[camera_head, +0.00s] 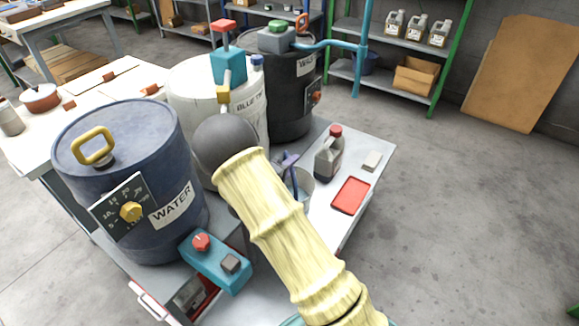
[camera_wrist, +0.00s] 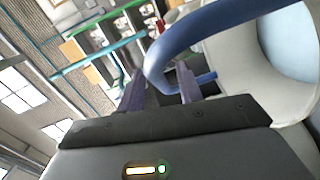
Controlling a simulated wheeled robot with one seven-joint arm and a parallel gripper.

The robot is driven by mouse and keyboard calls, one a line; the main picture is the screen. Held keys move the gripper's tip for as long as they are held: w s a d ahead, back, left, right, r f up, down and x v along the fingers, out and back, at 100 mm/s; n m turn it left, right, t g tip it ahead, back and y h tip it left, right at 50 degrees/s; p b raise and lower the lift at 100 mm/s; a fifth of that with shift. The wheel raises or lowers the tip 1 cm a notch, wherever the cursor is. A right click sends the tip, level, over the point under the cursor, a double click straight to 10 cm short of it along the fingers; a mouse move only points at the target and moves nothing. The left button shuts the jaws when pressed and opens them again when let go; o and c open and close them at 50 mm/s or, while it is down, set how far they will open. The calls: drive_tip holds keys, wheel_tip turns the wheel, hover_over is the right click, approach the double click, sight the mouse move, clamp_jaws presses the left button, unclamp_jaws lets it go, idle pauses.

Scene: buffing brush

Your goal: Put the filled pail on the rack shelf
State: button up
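The pail (camera_head: 301,188) stands on the cart, half hidden behind my arm in the head view. In the wrist view its pale wall (camera_wrist: 235,62) and light blue contents (camera_wrist: 288,40) fill the right side. Its blue curved handle (camera_wrist: 195,32) comes between the fingers of my gripper (camera_wrist: 160,85). The fingers look spread, with a gap beside the handle; I cannot see any firm contact. In the head view my arm mostly hides the gripper.
The rack carries jugs (camera_head: 416,28) and a cardboard box (camera_head: 416,75).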

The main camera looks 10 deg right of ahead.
drive_tip(key=shift+r, duration=0.15)
drive_tip(key=p+v, duration=0.1)
drive_tip(key=v, duration=1.1)
drive_tip(key=shift+p, duration=0.35)
drive_tip(key=shift+w, duration=0.1)
wheel_tip(320, 180, up, 5)
drive_tip(key=d+m+g+y, duration=0.3)
drive_tip(key=m+y, duration=0.1)
drive_tip(key=y, duration=0.7)
drive_tip(key=s+d+r+m+g, duration=0.1)
drive_tip(key=s+d+g, duration=0.1)
drive_tip(key=s, duration=0.7)
drive_tip(key=s+d+r+m+g+y, duration=0.1)
drive_tip(key=s+d+g, duration=0.2)
drive_tip(key=s, duration=0.6)
drive_tip(key=shift+s+d+m, duration=0.15)
drive_tip(key=shift+d+m, duration=0.25)
drive_tip(key=shift+d, duration=0.55)
